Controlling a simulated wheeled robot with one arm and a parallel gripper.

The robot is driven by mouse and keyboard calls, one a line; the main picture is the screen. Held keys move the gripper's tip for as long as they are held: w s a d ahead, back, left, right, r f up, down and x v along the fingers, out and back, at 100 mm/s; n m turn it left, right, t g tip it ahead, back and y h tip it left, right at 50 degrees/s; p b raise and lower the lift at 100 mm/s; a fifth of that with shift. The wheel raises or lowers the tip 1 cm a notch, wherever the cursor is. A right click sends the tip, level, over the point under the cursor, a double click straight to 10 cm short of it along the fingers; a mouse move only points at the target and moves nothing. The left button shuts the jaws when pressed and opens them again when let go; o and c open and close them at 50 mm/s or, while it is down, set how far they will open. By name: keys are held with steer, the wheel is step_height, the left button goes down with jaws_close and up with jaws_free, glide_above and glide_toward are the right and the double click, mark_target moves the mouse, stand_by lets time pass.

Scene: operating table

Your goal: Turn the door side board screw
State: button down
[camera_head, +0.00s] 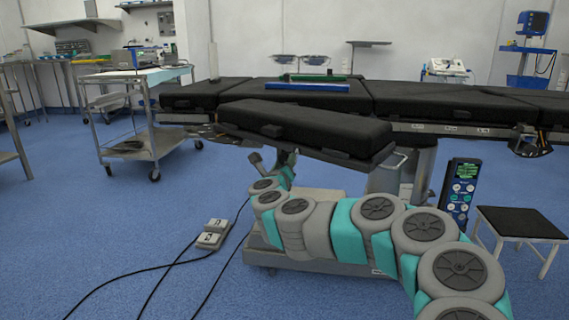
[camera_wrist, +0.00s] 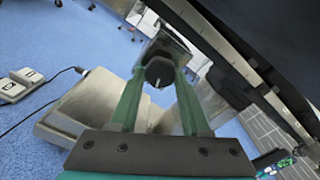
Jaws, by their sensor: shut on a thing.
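The screw shows in the wrist view as a dark round knob (camera_wrist: 158,73) with a pale mark, under a grey metal clamp block (camera_wrist: 168,46). My gripper (camera_wrist: 160,82) has its two green fingers on either side of the knob and is shut on it. In the head view my gripper (camera_head: 284,166) is below the black padded side board (camera_head: 305,127), beside the operating table; the knob itself is too small to make out there. The board's dark underside (camera_wrist: 275,35) fills the wrist view's upper right.
The operating table (camera_head: 420,98) runs across behind the board, its pale base (camera_wrist: 75,115) close under my fingers. A foot pedal (camera_head: 212,235) with black cables lies on the floor at left. A handheld control (camera_head: 461,188) and a stool (camera_head: 520,222) are at right.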

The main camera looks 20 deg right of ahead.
steer(key=shift+m, duration=1.5)
steer(key=shift+c, duration=1.8)
jaws_free()
steer(key=shift+a, duration=0.1)
steer(key=v, duration=0.7)
steer(key=shift+s+a, duration=0.2)
steer(key=shift+s, duration=0.1)
